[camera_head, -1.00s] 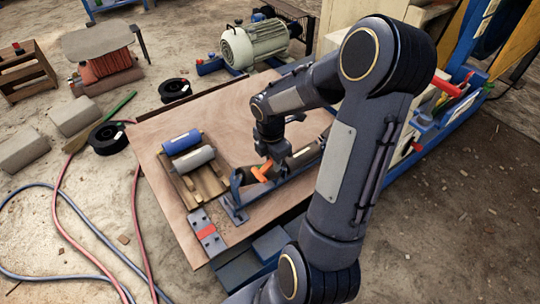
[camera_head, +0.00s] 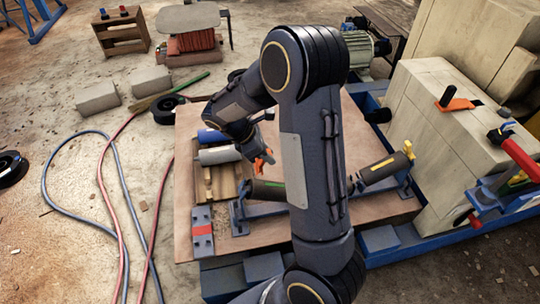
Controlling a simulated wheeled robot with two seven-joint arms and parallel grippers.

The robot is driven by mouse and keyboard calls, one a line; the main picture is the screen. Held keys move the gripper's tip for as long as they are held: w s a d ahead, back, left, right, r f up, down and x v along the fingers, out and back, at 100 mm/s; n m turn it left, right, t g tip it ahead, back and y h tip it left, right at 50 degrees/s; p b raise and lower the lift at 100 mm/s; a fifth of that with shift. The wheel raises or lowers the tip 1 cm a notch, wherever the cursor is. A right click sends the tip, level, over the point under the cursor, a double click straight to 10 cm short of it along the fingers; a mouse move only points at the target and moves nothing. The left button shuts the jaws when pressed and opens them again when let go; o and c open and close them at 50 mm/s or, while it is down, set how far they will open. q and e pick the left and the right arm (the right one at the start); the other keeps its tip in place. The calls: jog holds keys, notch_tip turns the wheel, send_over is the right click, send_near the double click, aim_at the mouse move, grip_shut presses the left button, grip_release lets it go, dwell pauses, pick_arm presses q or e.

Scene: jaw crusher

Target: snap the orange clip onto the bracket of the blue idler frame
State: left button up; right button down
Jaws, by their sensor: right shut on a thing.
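My right gripper (camera_head: 262,151) is shut on the orange clip (camera_head: 264,160) and holds it over the wooden board, near the left end of the blue idler frame. The gap between clip and frame is hard to judge. The blue idler frame (camera_head: 268,210) lies across the board and carries a dark roller with a green mark (camera_head: 270,190) and one with a yellow mark (camera_head: 385,168). A bracket stands at its left end (camera_head: 241,197). My right arm hides the middle of the frame. My left gripper is not in view.
A wooden rack left of the clip holds a grey roller (camera_head: 219,155) and a blue roller (camera_head: 212,135). A cream machine block (camera_head: 440,130) stands at the right. Hoses cross the ground at left.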

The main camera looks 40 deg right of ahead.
aim_at(257, 165)
dwell(0.4)
jog(key=shift+p, duration=0.4)
jog(key=shift+w+a+f+b, duration=0.15)
jog(key=shift+a+f+b, duration=0.1)
jog(key=shift+f+b, duration=0.3)
jog(key=shift+w+a+f+b, duration=0.15)
jog(key=shift+a+f+b, duration=0.2)
jog(key=shift+f, duration=0.3)
jog(key=shift+w+a+f+b, duration=0.2)
jog(key=shift+a+f+b, duration=0.1)
jog(key=shift+f, duration=0.35)
jog(key=shift+w+a+f+b, duration=0.15)
jog(key=shift+a+f+b, duration=0.15)
jog(key=shift+f, duration=0.35)
jog(key=shift+p, duration=0.65)
jog(key=shift+w+a+f+b, duration=0.2)
jog(key=shift+a+f+b, duration=0.2)
jog(key=shift+f, duration=0.35)
jog(key=shift+w+a+f+b, duration=0.25)
jog(key=shift+f+b, duration=0.1)
jog(key=shift+f, duration=0.35)
jog(key=c, duration=1.1)
grip_release()
jog(key=shift+c, duration=0.2)
